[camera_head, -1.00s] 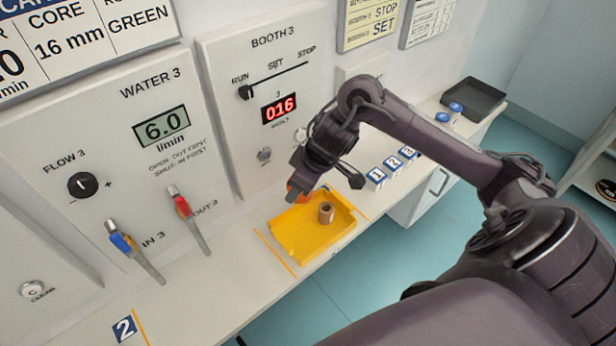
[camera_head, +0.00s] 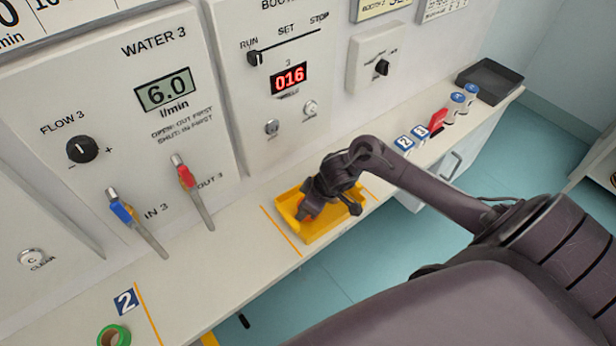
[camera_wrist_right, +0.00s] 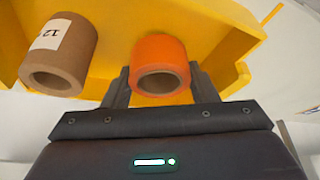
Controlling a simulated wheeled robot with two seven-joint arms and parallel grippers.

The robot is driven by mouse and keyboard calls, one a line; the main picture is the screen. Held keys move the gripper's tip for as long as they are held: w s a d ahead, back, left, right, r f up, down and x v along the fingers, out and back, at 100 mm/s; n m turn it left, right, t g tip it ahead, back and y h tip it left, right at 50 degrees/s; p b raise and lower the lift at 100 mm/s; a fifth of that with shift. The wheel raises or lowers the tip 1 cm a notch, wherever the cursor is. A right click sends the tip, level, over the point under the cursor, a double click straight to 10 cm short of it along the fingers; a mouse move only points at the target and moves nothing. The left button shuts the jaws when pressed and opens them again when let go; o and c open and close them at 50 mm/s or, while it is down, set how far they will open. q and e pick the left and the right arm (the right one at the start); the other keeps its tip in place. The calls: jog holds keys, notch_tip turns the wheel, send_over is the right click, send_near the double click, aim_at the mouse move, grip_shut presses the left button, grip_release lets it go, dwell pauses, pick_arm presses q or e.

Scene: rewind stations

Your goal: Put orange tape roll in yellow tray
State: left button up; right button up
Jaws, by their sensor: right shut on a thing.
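The yellow tray (camera_head: 318,236) sits on the counter below the booth panel. My right gripper (camera_head: 312,213) reaches down into it. In the right wrist view the fingers (camera_wrist_right: 160,88) are shut on the orange tape roll (camera_wrist_right: 160,62), one on each side. The roll is over or inside the tray; whether it touches the floor cannot be told. In the head view only a little orange (camera_head: 306,209) shows beside the gripper. A brown roll with a white label (camera_wrist_right: 62,55) lies in the tray to the left of the orange roll. My left gripper is not in view.
Water levers (camera_head: 125,214) stand left of the tray. Numbered blocks (camera_head: 404,142), a red item (camera_head: 438,121), blue-topped cylinders (camera_head: 457,103) and a dark tray (camera_head: 489,80) are further right. A green roll (camera_head: 114,336) is at the lower left.

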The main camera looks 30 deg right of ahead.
jog(key=shift+f, duration=0.2)
jog(key=o, duration=0.7)
jog(key=shift+f, duration=0.1)
jog(key=shift+r, duration=0.3)
jog(key=p+v, duration=0.1)
jog(key=v, duration=1)
jog(key=shift+s+r, duration=0.25)
jog(key=shift+r, duration=0.1)
